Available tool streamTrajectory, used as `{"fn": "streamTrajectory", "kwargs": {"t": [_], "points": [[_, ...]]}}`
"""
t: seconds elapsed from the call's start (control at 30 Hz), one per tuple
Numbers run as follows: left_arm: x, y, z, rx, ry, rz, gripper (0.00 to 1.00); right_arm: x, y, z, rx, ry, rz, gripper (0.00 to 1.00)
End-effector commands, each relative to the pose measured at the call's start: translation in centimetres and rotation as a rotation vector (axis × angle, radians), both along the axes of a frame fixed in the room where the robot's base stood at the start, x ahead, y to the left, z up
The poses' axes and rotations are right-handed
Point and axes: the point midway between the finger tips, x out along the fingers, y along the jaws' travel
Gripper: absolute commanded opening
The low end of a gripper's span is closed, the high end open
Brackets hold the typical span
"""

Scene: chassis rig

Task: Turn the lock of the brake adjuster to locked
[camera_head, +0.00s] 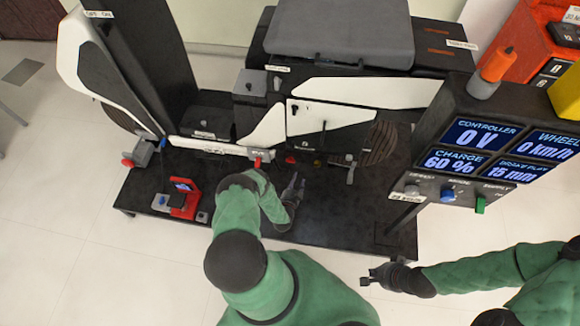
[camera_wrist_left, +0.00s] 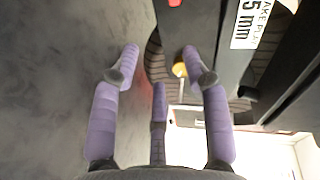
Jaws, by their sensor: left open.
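The chassis rig has a dark lower panel with several small fittings. A red knob (camera_head: 290,159) and a small yellow part (camera_head: 317,163) sit below the white side cover. A grey lever (camera_head: 350,170) hangs beside the wheel. In the left wrist view a yellow-orange fitting (camera_wrist_left: 180,69) shows near the tyre, close to the right finger. I cannot tell which part is the brake adjuster's lock, or its setting. My left gripper (camera_head: 293,188) is open and empty, near the red knob; its purple fingers (camera_wrist_left: 160,85) are spread. My right gripper (camera_head: 368,282) is off the rig's front edge; its fingers are too small to judge.
The display box (camera_head: 480,150) at the right reads 0 V, 60 % and 15 mm. A red device (camera_head: 185,200) stands on the left of the black base (camera_head: 325,222), whose front right is clear.

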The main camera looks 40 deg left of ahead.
Motion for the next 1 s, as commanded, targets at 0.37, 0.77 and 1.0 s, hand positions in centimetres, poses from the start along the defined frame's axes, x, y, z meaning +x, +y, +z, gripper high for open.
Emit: {"fn": "streamTrajectory", "kwargs": {"t": [0.37, 0.77, 1.0], "points": [[-4.3, 2.5, -0.3, 0.361, -0.057, 0.065, 0.46, 0.0, 0.0, -0.6, 0.0, 0.0, 0.0, 0.0], [0.1, 5.0, -0.3, 0.378, -0.061, 0.067, 0.46, 0.0, 0.0, -2.3, 0.0, -0.001, 0.0, 0.0], [3.4, 6.8, -0.4, 0.375, -0.059, 0.067, 0.46, 0.0, 0.0, -3.6, 0.0, 0.0, 0.0, 0.0]]}}
